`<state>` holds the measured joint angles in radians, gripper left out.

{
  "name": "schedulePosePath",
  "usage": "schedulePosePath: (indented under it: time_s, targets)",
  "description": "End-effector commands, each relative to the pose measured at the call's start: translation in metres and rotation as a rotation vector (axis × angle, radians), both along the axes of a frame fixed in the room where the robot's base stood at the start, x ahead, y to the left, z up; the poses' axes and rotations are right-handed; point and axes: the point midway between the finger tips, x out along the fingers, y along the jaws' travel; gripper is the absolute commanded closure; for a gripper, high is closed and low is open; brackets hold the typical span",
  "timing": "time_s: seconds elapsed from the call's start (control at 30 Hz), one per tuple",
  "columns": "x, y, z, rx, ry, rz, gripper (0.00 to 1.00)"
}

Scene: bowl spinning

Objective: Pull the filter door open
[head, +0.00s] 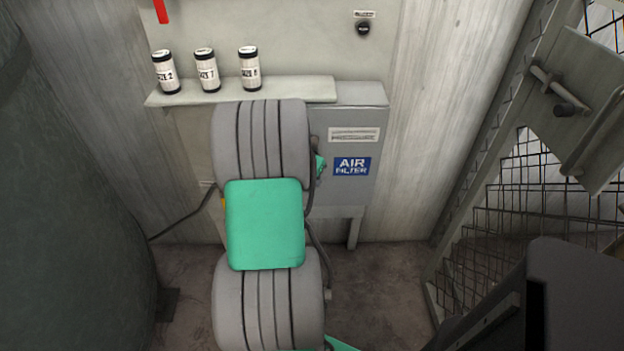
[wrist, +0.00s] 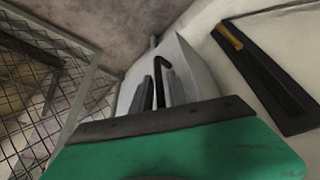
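The grey air filter box (head: 350,120) stands against the wall in the head view, with a blue "AIR FILTER" label (head: 352,166) on its front. My arm covers the left part of it, and no open gap shows in the visible front. In the wrist view the grey box (wrist: 198,70) lies beyond my gripper (wrist: 158,92). A dark hooked bar (wrist: 165,68), which looks like the door handle, shows by the fingertips and seems to lie between the two grey fingers. Whether they press on it cannot be told. The head view hides my fingers.
A ledge (head: 300,92) above the box carries several labelled canisters (head: 206,72). A mesh fence (head: 530,215) stands to the right and a large dark rounded body (head: 70,220) to the left. The floor (head: 385,280) right of my arm is clear.

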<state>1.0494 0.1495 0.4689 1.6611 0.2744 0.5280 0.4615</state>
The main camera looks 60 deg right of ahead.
Motion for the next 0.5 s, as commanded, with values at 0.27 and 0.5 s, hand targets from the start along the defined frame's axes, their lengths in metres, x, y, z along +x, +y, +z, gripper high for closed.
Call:
schedulePosePath:
  time_s: [0.27,0.5]
  targets:
    - [0.0003,-0.0010,-0.0031,0.000,-0.001,0.001,0.80]
    - [0.0006,-0.0008,-0.0027,0.000,0.000,0.002,1.00]
